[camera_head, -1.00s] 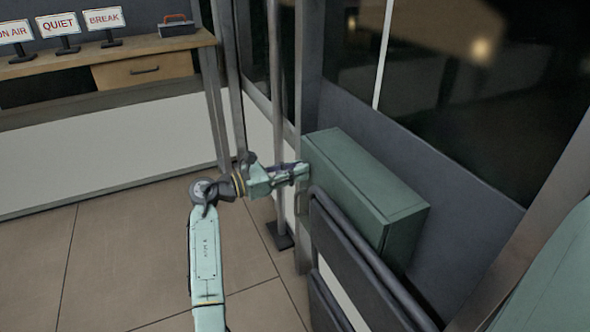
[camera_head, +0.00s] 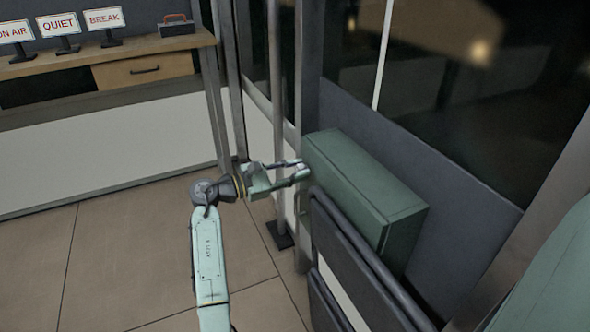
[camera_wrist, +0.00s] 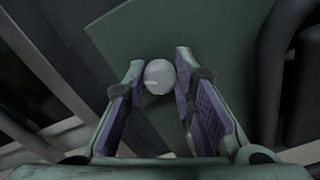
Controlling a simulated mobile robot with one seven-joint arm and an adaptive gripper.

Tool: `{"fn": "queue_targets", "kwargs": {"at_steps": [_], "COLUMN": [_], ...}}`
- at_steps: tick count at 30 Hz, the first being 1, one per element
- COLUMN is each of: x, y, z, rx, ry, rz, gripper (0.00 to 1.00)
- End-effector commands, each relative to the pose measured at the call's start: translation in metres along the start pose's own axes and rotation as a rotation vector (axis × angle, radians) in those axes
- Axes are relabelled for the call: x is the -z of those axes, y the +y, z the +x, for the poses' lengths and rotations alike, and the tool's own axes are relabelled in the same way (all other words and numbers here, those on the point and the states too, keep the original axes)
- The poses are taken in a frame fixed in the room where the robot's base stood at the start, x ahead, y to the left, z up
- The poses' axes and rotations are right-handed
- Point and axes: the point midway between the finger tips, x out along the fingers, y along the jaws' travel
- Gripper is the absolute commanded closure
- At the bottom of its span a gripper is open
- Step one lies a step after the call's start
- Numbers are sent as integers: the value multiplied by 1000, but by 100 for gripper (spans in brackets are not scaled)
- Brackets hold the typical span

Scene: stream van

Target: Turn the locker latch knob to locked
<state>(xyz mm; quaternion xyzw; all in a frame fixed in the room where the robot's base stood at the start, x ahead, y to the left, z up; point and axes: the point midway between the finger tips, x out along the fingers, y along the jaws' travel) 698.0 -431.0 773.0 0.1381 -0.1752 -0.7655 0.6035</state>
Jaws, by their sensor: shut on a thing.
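The green locker (camera_head: 365,184) is a box against the dark wall panel, right of centre in the head view. Its front face (camera_wrist: 225,60) fills the middle of the wrist view. The round pale grey latch knob (camera_wrist: 159,77) sits on that face, with a small light mark on its left part. My gripper (camera_head: 302,168) reaches the locker's left-facing front. In the wrist view my gripper (camera_wrist: 160,74) has one fingertip on each side of the knob and is shut on it.
A dark tubular rail and panel (camera_head: 345,245) stand close in front of and below the locker. A thin post (camera_head: 278,130) rises from a floor base left of it. A desk (camera_head: 110,70) with signs and a toolbox stands at back left. The floor between is clear.

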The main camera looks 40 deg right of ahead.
Motion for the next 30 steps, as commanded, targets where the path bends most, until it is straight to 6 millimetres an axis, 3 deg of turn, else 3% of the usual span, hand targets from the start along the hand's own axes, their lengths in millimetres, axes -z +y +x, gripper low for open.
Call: {"fn": "queue_targets", "kwargs": {"at_steps": [30], "x": [3], "y": [-4], "z": [0], "rx": [1], "ry": [-2], "rz": [929], "gripper": [100]}}
